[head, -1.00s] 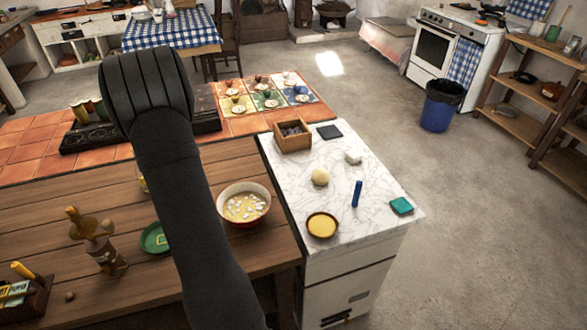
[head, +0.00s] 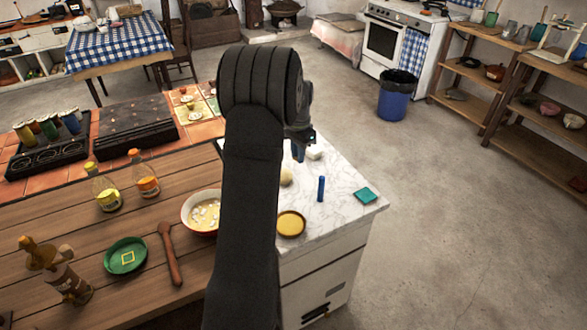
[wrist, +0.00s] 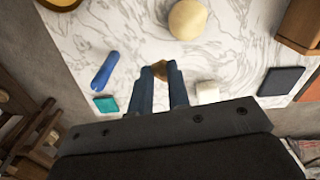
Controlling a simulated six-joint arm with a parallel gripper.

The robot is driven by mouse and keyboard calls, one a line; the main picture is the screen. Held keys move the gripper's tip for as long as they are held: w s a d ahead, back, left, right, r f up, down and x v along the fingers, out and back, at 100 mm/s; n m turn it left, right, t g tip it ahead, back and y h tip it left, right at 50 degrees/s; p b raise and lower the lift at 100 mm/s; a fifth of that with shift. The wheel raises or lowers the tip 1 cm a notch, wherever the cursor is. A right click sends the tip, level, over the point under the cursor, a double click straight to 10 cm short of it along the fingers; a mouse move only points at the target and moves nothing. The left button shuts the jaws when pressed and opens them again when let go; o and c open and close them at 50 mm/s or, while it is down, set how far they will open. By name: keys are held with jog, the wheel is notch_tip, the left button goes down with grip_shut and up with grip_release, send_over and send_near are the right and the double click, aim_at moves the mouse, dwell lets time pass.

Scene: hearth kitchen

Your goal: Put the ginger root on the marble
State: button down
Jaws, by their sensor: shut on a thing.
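The ginger root (wrist: 160,69) is a small brown lump between my fingertips in the wrist view. My gripper (wrist: 161,78) is shut on it, and the fingers hide part of it. The marble (wrist: 135,40) is a white, grey-veined slab below the gripper. In the head view the marble (head: 340,205) tops the cabinet end of the counter. There my gripper (head: 298,150) is over the far part of the marble, partly behind my arm, and the ginger root cannot be made out.
On the marble are a pale ball (wrist: 187,19), a white block (wrist: 207,92), a blue cylinder (wrist: 105,71), a teal square (wrist: 106,104), a dark square (wrist: 281,81) and a yellow dish (head: 291,224). A wooden box (wrist: 299,27) stands at one side. Bare marble lies between them.

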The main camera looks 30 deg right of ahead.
jog(key=s+d+m, duration=0.2)
jog(key=s+d, duration=1)
jog(key=d, duration=0.1)
jog(key=w+a+f, duration=0.1)
jog(key=w+f, duration=0.1)
jog(key=w, duration=0.1)
jog(key=w+a+f, duration=0.1)
jog(key=w+f, duration=0.1)
jog(key=w, duration=0.2)
jog(key=w+a+f, duration=0.1)
jog(key=w+f, duration=0.1)
jog(key=w, duration=0.1)
jog(key=shift+w+f, duration=0.3)
jog(key=shift+f, duration=2.1)
jog(key=shift+f, duration=0.1)
jog(key=c, duration=1.7)
grip_release()
jog(key=o, duration=0.3)
jog(key=shift+o, duration=0.2)
